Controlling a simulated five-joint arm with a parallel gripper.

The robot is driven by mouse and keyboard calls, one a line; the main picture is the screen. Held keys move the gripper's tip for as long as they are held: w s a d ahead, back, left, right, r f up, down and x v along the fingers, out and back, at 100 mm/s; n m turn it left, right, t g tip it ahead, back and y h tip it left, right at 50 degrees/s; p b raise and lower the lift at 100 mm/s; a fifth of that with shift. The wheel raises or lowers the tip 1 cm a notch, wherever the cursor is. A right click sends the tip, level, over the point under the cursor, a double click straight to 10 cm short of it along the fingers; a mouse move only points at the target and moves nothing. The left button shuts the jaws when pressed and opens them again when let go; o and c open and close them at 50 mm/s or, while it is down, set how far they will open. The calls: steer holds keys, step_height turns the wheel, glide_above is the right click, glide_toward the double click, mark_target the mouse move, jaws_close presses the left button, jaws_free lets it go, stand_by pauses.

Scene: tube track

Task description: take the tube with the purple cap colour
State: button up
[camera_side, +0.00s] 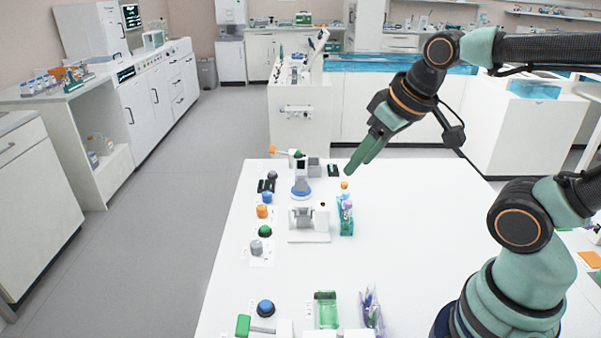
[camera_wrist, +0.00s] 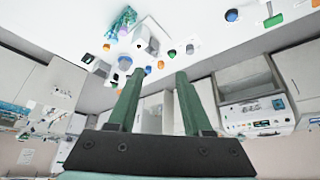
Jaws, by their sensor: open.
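A small teal rack (camera_side: 346,226) stands on the white table near the middle. Small caps show at its top: an orange one (camera_side: 344,185), a bluish one, and a pinkish-purple one (camera_side: 348,205), too small to make out clearly. In the wrist view the rack (camera_wrist: 122,22) is at the top, tilted in the picture, with purplish bits; single tubes cannot be told apart. My gripper (camera_side: 352,167) is above the table, up and slightly behind the rack in the side view. In the wrist view its two green fingers (camera_wrist: 160,74) are apart with nothing between them.
A white and grey device (camera_side: 308,222) stands left of the rack, with a blue-based instrument (camera_side: 301,185) behind it. Several coloured knobs line the table's left edge, including a green one (camera_side: 265,231). A green container (camera_side: 326,310) and a purple bundle (camera_side: 372,310) stand in front. Table right of the rack is clear.

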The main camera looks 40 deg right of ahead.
steer(key=shift+o, duration=0.3)
steer(key=shift+o, duration=0.5)
steer(key=m+g, duration=0.6)
steer(key=m, duration=1.1)
glide_above(349, 202)
step_height(349, 202, down, 8)
step_height(349, 202, down, 12)
steer(key=shift+r, duration=0.15)
